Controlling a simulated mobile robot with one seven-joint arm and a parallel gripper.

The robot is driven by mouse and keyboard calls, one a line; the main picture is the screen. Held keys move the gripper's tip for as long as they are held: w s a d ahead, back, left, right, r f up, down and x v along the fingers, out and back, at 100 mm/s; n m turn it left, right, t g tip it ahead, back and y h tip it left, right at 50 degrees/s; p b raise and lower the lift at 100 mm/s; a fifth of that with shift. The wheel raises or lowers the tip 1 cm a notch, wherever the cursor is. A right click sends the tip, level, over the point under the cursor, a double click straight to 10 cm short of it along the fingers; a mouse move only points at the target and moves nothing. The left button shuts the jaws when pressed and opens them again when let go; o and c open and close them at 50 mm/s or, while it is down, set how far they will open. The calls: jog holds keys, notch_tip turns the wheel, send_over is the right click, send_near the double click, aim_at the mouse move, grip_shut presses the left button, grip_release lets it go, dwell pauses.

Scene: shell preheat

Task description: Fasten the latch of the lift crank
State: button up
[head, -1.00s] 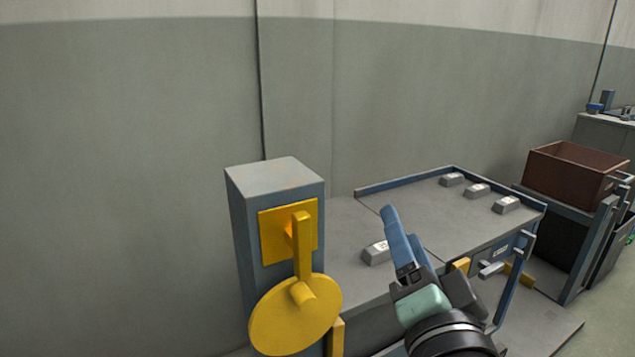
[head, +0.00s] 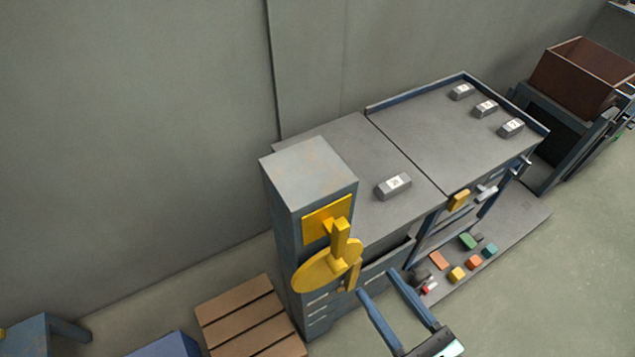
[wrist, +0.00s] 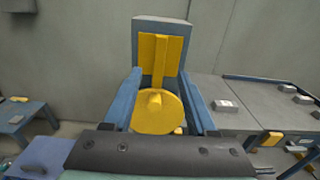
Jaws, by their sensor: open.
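The lift crank is a yellow disc (head: 318,268) on the front of a blue-grey post (head: 308,172). It also shows in the wrist view (wrist: 157,116). A yellow upright bar (head: 341,238) and a yellow plate (head: 314,222) sit at the disc's upper part. I cannot tell which yellow part is the latch. My gripper (head: 377,282) is open and empty, in front of the post and to the right of the disc in the head view. In the wrist view its two blue fingers (wrist: 161,73) stand apart on either side of the crank, which lies beyond them.
A grey bench (head: 420,140) with several metal ingots adjoins the post on the right. Several coloured blocks (head: 470,242) lie on the low shelf in front. A wooden pallet (head: 250,315) lies at the post's left foot. A brown bin (head: 582,78) stands far right.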

aim_at(344, 237)
jog(key=x, duration=0.4)
jog(key=p+x, duration=0.1)
jog(key=x, duration=0.7)
jog(key=shift+w+a+r, duration=0.1)
jog(key=shift+w+r, duration=0.05)
jog(key=shift+r, duration=0.1)
grip_shut()
